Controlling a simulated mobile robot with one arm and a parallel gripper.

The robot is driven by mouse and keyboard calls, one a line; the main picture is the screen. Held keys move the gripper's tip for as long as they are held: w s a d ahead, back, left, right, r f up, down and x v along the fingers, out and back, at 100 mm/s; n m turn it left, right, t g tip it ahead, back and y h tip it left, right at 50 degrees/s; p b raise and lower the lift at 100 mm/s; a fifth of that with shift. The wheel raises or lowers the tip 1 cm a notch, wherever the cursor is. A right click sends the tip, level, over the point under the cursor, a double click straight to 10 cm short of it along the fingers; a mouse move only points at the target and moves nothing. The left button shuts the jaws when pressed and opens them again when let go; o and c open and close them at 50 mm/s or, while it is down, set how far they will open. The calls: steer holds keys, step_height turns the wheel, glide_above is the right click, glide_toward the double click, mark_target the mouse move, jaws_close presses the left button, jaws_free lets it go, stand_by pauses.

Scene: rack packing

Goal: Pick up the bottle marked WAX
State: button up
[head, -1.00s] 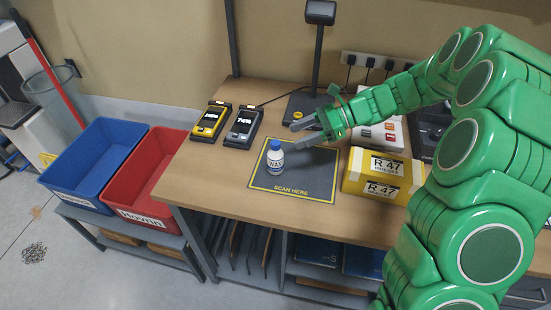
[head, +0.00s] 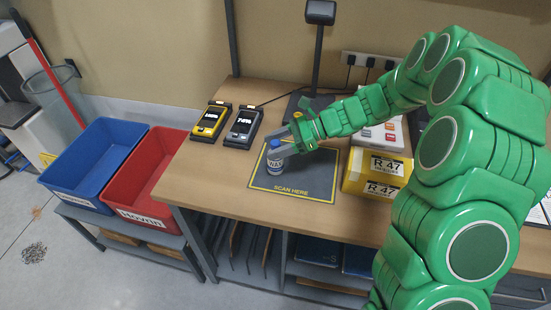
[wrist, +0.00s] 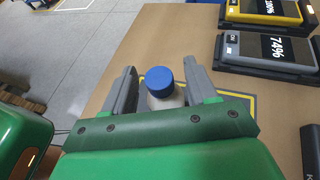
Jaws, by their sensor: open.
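The WAX bottle (head: 275,158) is small and white with a blue cap and a blue-and-white label. It stands upright on the dark scan mat (head: 305,187), near its left part. My gripper (head: 279,142) is at the bottle, and its fingers hide part of the label. In the wrist view the bottle's blue cap (wrist: 159,79) shows between the two grey fingers of my open gripper (wrist: 160,88). A gap shows at the left finger; the right finger is closer to the bottle. I cannot tell whether it touches.
Two handheld devices (head: 243,124) stand at the back left of the table. A blue bin (head: 94,160) and a red bin (head: 146,183) sit left of the table. The front table area is clear.

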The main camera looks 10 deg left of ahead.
steer(key=shift+c, duration=0.3)
jaws_close()
steer(key=shift+r, duration=0.1)
step_height(320, 180, up, 4)
steer(key=shift+s+d+f, duration=0.15)
steer(key=s+d+r, duration=0.6)
steer(key=s+r, duration=0.3)
steer(key=s, duration=0.3)
steer(key=shift+d+r, duration=0.15)
steer(key=shift+d, duration=0.1)
